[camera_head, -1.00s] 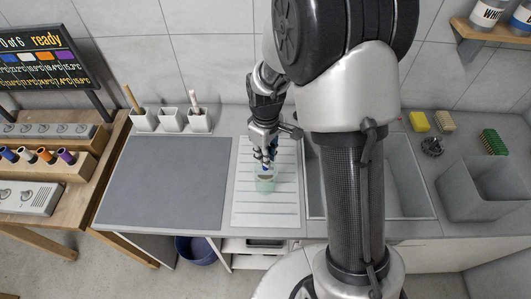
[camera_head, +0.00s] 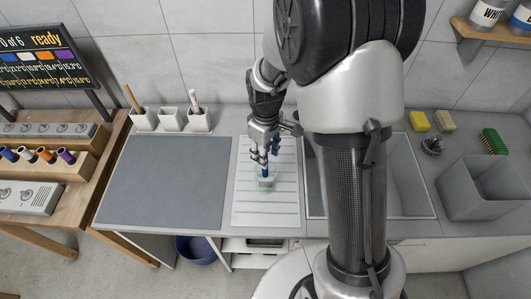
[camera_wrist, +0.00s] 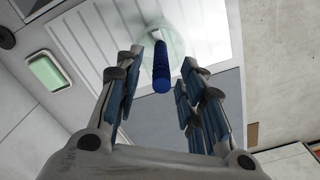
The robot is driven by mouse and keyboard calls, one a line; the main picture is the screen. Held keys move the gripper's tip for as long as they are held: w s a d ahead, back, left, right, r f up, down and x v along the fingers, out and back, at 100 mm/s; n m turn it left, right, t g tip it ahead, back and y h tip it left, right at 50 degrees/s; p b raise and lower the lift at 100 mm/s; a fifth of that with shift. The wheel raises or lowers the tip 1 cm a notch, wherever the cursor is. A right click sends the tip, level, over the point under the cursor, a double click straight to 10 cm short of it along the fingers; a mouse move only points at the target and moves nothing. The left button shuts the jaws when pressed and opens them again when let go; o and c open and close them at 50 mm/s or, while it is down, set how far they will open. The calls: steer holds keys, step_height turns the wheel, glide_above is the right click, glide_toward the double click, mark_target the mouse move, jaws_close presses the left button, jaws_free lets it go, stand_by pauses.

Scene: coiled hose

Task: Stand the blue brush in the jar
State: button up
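The clear, pale green jar (camera_head: 265,184) stands on the white ribbed drainboard (camera_head: 285,205). The blue brush (camera_head: 264,171) is inside the jar, its blue handle rising above the rim. In the wrist view the blue handle (camera_wrist: 161,74) points up between my fingers, with the jar's round glass (camera_wrist: 181,43) around its lower part. My gripper (camera_head: 264,153) is right above the jar. In the wrist view my gripper (camera_wrist: 163,60) has its fingers spread, with gaps on both sides of the handle. The brush's lower end is hard to make out.
Several small white cups (camera_head: 171,119) stand at the back left, two holding sticks. A dark grey mat (camera_head: 165,180) lies left of the drainboard. The sink (camera_head: 408,180) is to the right, partly behind my arm. A grey bin (camera_head: 487,190) stands farther right.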

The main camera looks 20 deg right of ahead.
step_height(320, 180, up, 11)
steer(key=shift+r, duration=0.15)
steer(key=shift+s, duration=0.1)
stand_by(0.9)
steer(key=s+r+m+t+b, duration=0.1)
steer(key=s+m+t+b, duration=0.3)
steer(key=s, duration=1.7)
steer(key=m+b, duration=0.3)
steer(key=b, duration=0.1)
steer(key=shift+r+m+t+b, duration=0.3)
steer(key=shift+r+b, duration=0.05)
steer(key=shift+r, duration=0.05)
steer(key=shift+s, duration=0.1)
